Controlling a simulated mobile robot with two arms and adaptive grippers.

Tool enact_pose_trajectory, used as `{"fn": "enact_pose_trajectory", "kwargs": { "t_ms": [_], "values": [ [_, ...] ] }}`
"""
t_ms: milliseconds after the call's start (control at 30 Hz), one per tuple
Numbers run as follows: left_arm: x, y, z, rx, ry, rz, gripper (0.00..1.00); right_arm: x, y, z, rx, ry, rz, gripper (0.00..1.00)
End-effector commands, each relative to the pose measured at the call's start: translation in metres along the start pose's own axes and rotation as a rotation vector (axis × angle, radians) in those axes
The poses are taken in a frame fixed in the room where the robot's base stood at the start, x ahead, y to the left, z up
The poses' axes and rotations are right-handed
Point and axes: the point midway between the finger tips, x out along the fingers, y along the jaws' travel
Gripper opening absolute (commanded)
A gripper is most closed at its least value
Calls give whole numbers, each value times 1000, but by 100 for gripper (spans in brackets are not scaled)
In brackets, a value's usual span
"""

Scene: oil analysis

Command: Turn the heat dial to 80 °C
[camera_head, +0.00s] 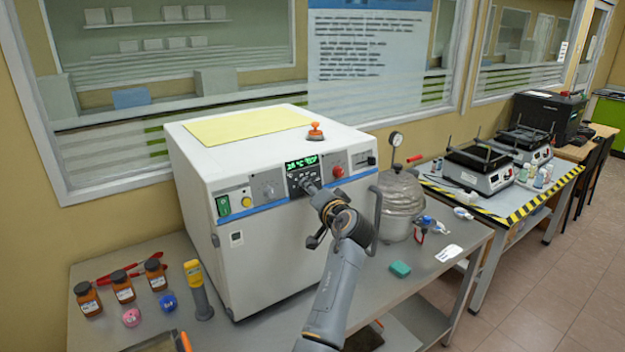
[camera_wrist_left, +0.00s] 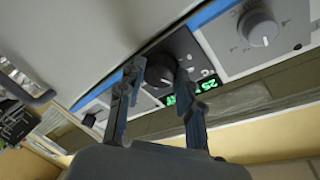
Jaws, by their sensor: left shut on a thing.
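The white oven-like machine (camera_head: 262,257) stands on the table with a control panel on its front. Its black heat dial (camera_wrist_left: 158,70) sits on a dark panel, beside a green lit display (camera_head: 301,163). The display also shows in the left wrist view (camera_wrist_left: 188,99), partly hidden by a finger; its digits seem to read about 25 °C. My left gripper (camera_wrist_left: 157,76) has one finger on each side of the black dial and is shut on it. In the head view my left gripper (camera_head: 314,190) reaches the panel and hides the dial. My right gripper is in neither view.
A grey knob (camera_head: 268,189), green switch (camera_head: 223,206) and red button (camera_head: 338,171) flank the dial's panel. A metal pot (camera_head: 400,195) stands close on the right. Brown bottles (camera_head: 123,287) and a yellow-grey tool (camera_head: 197,290) stand at left.

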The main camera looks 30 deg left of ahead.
Motion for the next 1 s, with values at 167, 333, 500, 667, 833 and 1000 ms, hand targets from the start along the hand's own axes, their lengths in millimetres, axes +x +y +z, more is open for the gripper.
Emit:
{"fn": "enact_pose_trajectory", "kwargs": {
  "t_ms": [167, 333, 500, 667, 833, 1000],
  "values": [
    [0, -10, -5, 167, -7, 33, 3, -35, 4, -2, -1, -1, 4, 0],
    [0, -10, -6, 323, -15, 69, 3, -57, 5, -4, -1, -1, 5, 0],
    [0, -8, -5, 466, -22, 101, 3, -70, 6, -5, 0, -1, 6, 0],
    [1, -7, -4, 579, -28, 125, 3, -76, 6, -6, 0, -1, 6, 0],
    [1, -7, -4, 667, -33, 146, 3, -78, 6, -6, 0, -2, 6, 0],
    [1, -7, -4, 723, -37, 158, 3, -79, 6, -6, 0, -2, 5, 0]
  ]
}}
